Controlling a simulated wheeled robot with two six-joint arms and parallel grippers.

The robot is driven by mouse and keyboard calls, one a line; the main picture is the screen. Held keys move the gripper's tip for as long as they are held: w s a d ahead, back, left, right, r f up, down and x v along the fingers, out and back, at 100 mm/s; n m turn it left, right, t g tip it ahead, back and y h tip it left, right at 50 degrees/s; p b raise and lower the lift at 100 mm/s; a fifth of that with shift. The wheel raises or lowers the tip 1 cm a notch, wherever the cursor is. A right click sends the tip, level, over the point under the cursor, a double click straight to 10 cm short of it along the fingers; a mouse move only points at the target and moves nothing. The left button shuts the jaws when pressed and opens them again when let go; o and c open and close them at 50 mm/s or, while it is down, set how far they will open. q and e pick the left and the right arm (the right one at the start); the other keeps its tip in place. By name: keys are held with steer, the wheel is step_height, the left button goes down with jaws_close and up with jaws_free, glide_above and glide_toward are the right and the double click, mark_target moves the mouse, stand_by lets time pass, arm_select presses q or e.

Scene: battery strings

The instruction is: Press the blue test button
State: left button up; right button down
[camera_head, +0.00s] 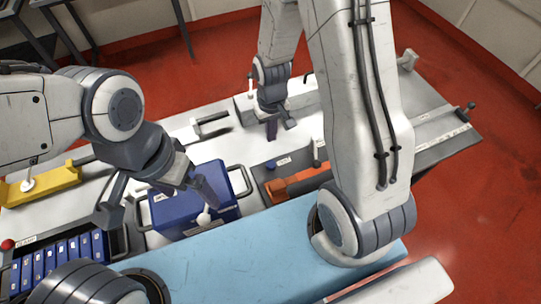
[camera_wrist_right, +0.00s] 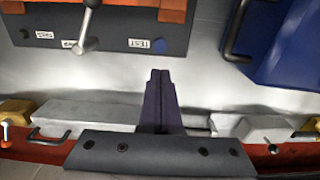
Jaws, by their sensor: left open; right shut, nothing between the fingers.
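The blue test button (camera_head: 270,164) is a small round knob on the dark panel (camera_wrist_right: 110,43) beside a white TEST label. In the right wrist view the button (camera_wrist_right: 159,46) shows just beyond my fingertips, with visible distance between them. My right gripper (camera_wrist_right: 160,74) is shut and empty. In the head view my right gripper (camera_head: 272,136) points down over the table, a little behind the button. My left gripper (camera_head: 159,209) is open over the blue box, with its fingers spread apart. Whether it touches the box cannot be told.
A blue box (camera_head: 228,178) with black handles stands left of the panel. An orange block (camera_head: 297,184) and a lever (camera_wrist_right: 88,28) are close to the button. A tray of blue cells (camera_head: 62,255) is at lower left. A yellow block (camera_head: 45,184) lies at far left.

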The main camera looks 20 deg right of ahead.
steer(key=p, duration=0.2)
glide_above(271, 165)
step_height(271, 165, down, 7)
steer(key=shift+f, duration=0.2)
step_height(271, 165, down, 6)
steer(key=b, duration=0.3)
steer(key=shift+w+d+r, duration=0.1)
steer(key=shift+w, duration=0.05)
steer(key=shift+f, duration=0.4)
step_height(271, 165, down, 2)
steer(key=b, duration=0.3)
steer(key=shift+r, duration=0.2)
